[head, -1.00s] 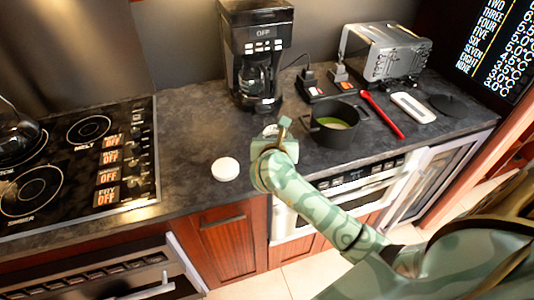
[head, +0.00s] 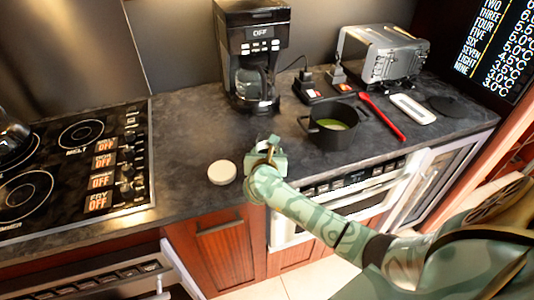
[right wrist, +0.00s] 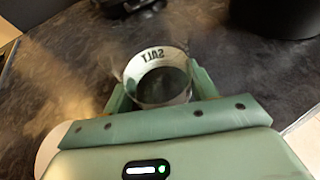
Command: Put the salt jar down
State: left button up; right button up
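The salt jar (right wrist: 157,80) is a small round container with a white rim marked SALT and an open, dark inside. In the right wrist view it is between the two fingers of my right gripper (right wrist: 160,92), which look closed against its sides. In the head view my right gripper (head: 266,154) is low over the counter near its front edge, and the jar is mostly hidden by it. I cannot tell whether the jar's base touches the counter. My left gripper is not in view.
A round white lid (head: 221,172) lies just left of my right gripper. A dark pot (head: 333,127) with green contents stands to the right, a coffee maker (head: 252,60) behind. The stove (head: 80,165) is at left. Dark counter (head: 190,125) is clear between.

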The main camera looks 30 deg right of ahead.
jog(key=o, duration=0.4)
jog(key=shift+r, duration=0.25)
jog(key=p+v, duration=0.2)
jog(key=v, duration=1)
jog(key=shift+p, duration=0.3)
